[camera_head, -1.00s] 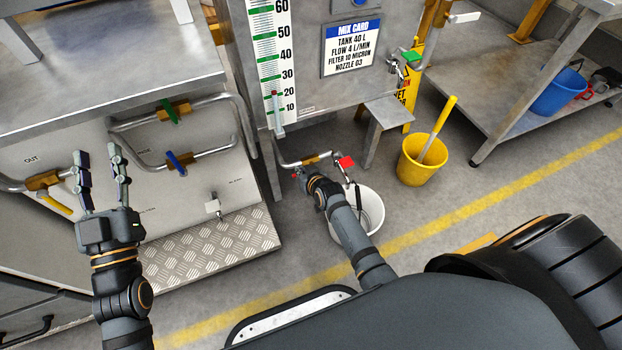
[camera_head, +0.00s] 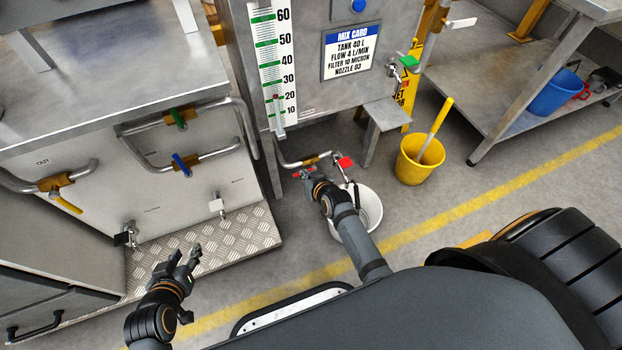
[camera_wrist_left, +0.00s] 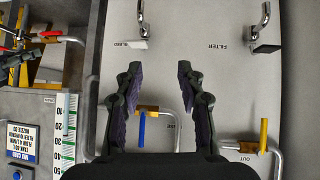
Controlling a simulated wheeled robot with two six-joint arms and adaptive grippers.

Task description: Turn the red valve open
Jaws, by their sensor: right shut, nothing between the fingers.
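The red valve's lever (camera_head: 302,173) shows low on the tank's front, beside a brass valve body on a short bent pipe (camera_head: 283,160). In the left wrist view a red lever (camera_wrist_left: 50,33) lies close along its pipe at the upper left. My right gripper (camera_head: 309,177) is shut, at the red lever; its fingertips are largely hidden, so contact cannot be told. My left gripper (camera_head: 187,257) is open and empty above the tread plate, well left of the red valve.
A white bucket (camera_head: 370,208) stands under the red-handled tap, partly behind my right arm. Green (camera_head: 177,118), blue (camera_head: 181,165) and yellow (camera_head: 66,204) lever valves are on the left cabinet. A yellow bucket (camera_head: 408,165) stands right.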

